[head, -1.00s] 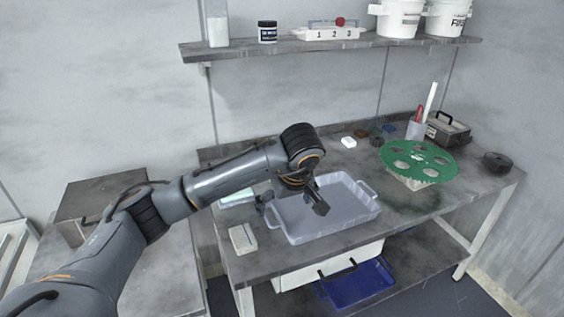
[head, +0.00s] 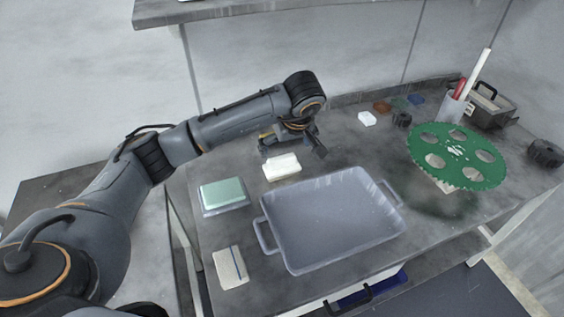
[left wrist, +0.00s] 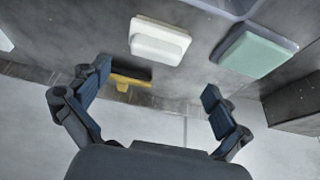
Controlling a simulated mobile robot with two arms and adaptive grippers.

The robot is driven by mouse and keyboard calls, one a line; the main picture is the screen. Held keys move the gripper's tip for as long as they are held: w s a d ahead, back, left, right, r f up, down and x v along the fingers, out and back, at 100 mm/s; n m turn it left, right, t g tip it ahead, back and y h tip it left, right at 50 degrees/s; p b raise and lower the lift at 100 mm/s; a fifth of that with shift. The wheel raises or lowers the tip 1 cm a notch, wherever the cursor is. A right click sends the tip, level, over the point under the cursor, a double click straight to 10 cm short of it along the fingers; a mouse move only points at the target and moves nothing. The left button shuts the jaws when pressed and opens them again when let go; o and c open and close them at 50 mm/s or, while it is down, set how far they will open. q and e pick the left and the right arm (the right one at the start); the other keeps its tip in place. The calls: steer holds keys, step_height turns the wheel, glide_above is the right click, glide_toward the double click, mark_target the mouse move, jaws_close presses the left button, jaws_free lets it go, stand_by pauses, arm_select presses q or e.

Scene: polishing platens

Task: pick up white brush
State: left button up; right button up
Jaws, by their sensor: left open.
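The white brush (head: 282,167), a pale block with a raised top, lies on the bench behind the grey tray. It also shows in the left wrist view (left wrist: 158,40), at the top centre. My left gripper (head: 293,150) is open and empty above the bench, just behind the brush and apart from it. My right gripper is not in view.
A yellow and black tool (left wrist: 130,78) lies near the left finger. A green-topped block (head: 223,194) and a pale flat block (head: 230,267) lie left of the empty grey tray (head: 268,238). A green disc (head: 455,150) stands at right; a small white block (head: 367,119) lies farther back.

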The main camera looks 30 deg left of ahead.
mark_target(282, 158)
arm_select(q)
steer(key=x, duration=0.4)
steer(key=shift+w+a+f, duration=0.1)
steer(key=shift+w+f, duration=0.15)
steer(key=shift+f, duration=0.15)
steer(key=x, duration=0.3)
steer(key=p+x, duration=0.1)
steer(key=shift+w+a, duration=0.15)
steer(key=shift+w, duration=0.2)
steer(key=shift+f, duration=0.1)
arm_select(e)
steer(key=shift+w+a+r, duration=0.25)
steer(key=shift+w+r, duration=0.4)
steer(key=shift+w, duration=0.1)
arm_select(q)
steer(key=c, duration=1.1)
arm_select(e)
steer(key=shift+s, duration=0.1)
arm_select(q)
steer(key=shift+c, duration=0.3)
